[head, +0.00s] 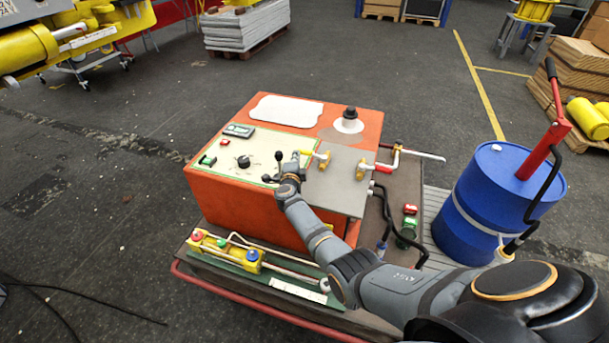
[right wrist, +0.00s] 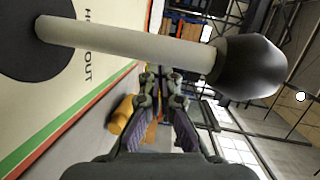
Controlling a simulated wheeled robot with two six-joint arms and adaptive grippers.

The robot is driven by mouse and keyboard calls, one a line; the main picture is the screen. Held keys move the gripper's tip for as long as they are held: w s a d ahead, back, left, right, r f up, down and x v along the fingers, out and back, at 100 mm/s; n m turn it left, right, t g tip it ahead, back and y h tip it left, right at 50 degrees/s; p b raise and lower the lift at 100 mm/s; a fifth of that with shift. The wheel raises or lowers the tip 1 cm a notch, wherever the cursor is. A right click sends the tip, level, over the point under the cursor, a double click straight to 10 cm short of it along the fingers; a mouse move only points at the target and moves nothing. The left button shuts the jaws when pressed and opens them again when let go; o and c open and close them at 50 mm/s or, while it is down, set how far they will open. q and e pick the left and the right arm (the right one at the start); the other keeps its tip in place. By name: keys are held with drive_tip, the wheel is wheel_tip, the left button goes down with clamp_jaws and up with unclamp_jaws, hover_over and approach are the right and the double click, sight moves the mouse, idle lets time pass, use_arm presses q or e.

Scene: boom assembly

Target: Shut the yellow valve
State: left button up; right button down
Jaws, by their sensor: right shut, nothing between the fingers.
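The yellow valve's handle (head: 308,152) shows on the grey plate at the right of the orange box's top, with its brass body (head: 325,160) beside it. My right gripper (head: 292,170) is shut and empty, just left of the yellow valve and close to the control panel. I cannot tell whether it touches the valve. In the right wrist view, the fingers (right wrist: 165,105) point away from the camera, with a yellow-orange part (right wrist: 122,114) beside them, likely the valve. My left gripper is not in view.
A black-knobbed lever (right wrist: 130,40) stands close in front of the wrist camera. A red-handled valve (head: 376,168) sits right of the yellow one. The panel (head: 235,155) carries more levers and a knob. A blue barrel (head: 485,205) with a red-handled pump stands at the right.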

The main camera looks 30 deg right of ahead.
drive_tip(key=v, duration=1.1)
drive_tip(key=shift+f, duration=0.1)
